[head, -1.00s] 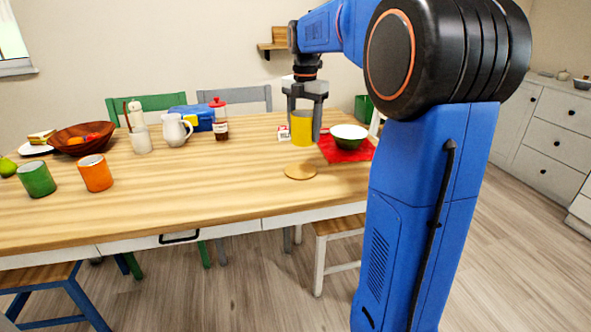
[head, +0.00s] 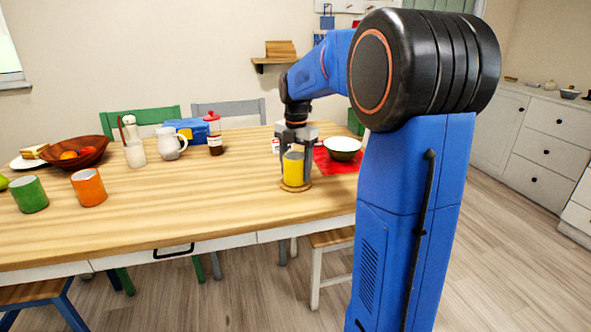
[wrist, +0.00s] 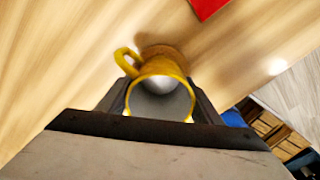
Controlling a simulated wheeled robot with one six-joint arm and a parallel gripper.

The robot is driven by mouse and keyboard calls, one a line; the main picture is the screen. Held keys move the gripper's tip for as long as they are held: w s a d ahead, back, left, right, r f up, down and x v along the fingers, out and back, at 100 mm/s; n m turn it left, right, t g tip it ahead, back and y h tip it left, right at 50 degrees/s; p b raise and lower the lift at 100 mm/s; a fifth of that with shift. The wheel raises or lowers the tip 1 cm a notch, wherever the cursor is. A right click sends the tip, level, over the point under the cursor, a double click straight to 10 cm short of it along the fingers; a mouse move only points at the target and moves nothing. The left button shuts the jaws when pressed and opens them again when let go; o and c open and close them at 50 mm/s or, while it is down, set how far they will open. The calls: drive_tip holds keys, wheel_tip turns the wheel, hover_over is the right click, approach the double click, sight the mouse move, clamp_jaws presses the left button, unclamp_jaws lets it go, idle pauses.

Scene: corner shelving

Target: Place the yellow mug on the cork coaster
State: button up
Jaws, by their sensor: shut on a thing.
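The yellow mug (head: 293,169) is upright between the fingers of my gripper (head: 296,165), which is shut on it. In the head view it is at the round cork coaster (head: 306,187), whose rim shows around the mug's base. I cannot tell whether the base touches the coaster. In the wrist view the mug (wrist: 157,68) is seen from above with its handle to the upper left. Part of the coaster (wrist: 162,50) shows beyond it, and the gripper's fingers (wrist: 160,98) are on both sides.
An orange mug (head: 88,188) and a green mug (head: 29,195) stand at the left. A white pitcher (head: 170,144) and a red-topped bottle (head: 214,135) are farther back. The table's middle is clear.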

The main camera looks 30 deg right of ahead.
drive_tip(key=o, duration=1.3)
drive_tip(key=shift+f, duration=0.15)
drive_tip(key=shift+c, duration=0.2)
wheel_tip(320, 180, up, 12)
drive_tip(key=s+a+f+m+t, duration=0.1)
drive_tip(key=s+a+f+m, duration=0.1)
drive_tip(key=s+a+m, duration=0.45)
drive_tip(key=s+a+f+m+t, duration=0.15)
drive_tip(key=s+a+m, duration=0.25)
drive_tip(key=s, duration=0.5)
drive_tip(key=s+a+f+m+t, duration=0.1)
drive_tip(key=s+a+f+m, duration=0.1)
drive_tip(key=s+f+m, duration=0.4)
drive_tip(key=s+a+f+m+t, duration=0.1)
drive_tip(key=s+a+f+m, duration=0.2)
drive_tip(key=s+f+m, duration=0.3)
drive_tip(key=s+f, duration=0.1)
drive_tip(key=s, duration=0.1)
drive_tip(key=shift+s+a, duration=0.2)
drive_tip(key=shift+s, duration=0.2)
drive_tip(key=shift+r, duration=0.1)
